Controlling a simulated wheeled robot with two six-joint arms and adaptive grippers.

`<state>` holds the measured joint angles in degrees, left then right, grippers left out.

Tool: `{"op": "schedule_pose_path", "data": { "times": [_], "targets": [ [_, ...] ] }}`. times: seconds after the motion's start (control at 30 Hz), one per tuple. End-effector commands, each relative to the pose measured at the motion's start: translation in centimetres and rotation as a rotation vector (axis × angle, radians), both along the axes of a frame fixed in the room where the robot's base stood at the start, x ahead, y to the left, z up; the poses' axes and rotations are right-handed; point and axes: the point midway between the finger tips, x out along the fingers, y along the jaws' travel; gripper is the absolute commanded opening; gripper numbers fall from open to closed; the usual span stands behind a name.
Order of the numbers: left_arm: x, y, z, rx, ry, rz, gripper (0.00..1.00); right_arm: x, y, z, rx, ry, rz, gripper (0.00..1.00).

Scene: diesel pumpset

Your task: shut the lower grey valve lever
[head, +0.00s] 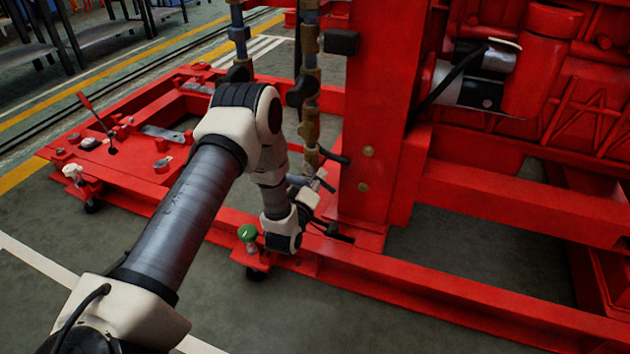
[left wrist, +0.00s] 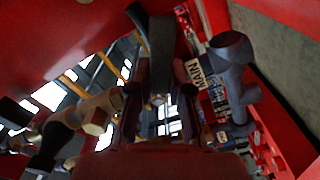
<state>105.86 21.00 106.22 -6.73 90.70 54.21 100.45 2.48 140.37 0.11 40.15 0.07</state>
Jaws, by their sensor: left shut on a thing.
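My left gripper (head: 322,226) is low beside the foot of the red upright, near the lower end of the vertical pipes. In the left wrist view, its fingers (left wrist: 160,100) are closed around a dark grey bar, which looks like the lower grey valve lever (left wrist: 160,48). The wrist and fingers hide most of this lever in the head view. A brass valve body (left wrist: 95,118) with dark parts shows at the left of the wrist view. My right gripper is in neither view.
Vertical pipes with brass fittings (head: 309,85) rise behind my left arm, with a dark lever (head: 333,155) low on them. The red upright (head: 378,120) stands close on the right. A green knob (head: 247,233) stands on the red base rail (head: 440,300) by my wrist.

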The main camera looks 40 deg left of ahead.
Motion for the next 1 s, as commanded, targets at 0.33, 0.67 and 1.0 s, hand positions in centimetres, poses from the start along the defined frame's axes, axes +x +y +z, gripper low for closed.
{"op": "schedule_pose_path", "data": {
  "times": [0.33, 0.67, 1.0],
  "targets": [
    [0.1, -0.5, 1.4, -0.287, -0.069, 0.001, 0.00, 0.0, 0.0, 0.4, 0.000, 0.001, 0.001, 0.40],
    [0.2, -0.6, 2.1, -0.443, -0.108, 0.000, 0.00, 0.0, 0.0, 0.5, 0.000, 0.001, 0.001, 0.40],
    [0.2, -0.6, 2.2, -0.478, -0.116, 0.000, 0.00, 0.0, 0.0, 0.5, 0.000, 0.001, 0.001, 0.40]
  ]
}}
